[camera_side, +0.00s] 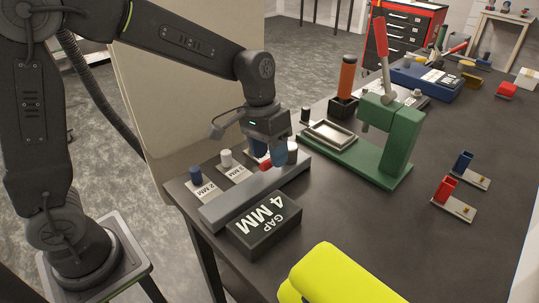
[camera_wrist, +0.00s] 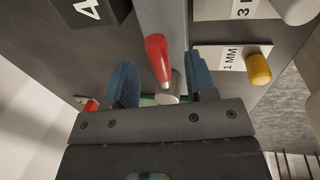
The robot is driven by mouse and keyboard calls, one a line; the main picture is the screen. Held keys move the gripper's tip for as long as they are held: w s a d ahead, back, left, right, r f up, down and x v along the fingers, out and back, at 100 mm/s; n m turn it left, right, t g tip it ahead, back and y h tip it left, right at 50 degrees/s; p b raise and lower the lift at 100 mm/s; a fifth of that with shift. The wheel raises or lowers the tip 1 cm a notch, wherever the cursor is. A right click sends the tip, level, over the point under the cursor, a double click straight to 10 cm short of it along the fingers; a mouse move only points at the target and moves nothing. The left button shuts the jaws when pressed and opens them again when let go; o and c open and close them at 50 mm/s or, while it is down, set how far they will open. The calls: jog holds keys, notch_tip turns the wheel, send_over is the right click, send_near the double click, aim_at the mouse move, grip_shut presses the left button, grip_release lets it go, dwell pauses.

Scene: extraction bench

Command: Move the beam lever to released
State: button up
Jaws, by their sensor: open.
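A short lever with a red grip (camera_wrist: 157,55) and a pale round end (camera_wrist: 168,90) lies over the grey beam (camera_wrist: 163,18) in the wrist view; I take it for the beam lever. My gripper (camera_wrist: 162,66) is open, with one blue finger on each side of the lever and a visible space on both sides. In the side view my gripper (camera_side: 270,150) points down over the grey beam (camera_side: 240,200), and a red bit of the lever (camera_side: 265,164) shows by the fingers. I cannot tell the lever's set position.
A "GAP 4 MM" block (camera_side: 264,224) stands before the beam. Labelled plates with a blue knob (camera_side: 195,175) and a white knob (camera_side: 226,158) lie behind it. A green press (camera_side: 390,140) with a tall red-handled lever (camera_side: 381,38) stands to the right.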

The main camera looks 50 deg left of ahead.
jog(key=shift+d+f, duration=0.1)
jog(key=shift+f, duration=0.45)
grip_shut()
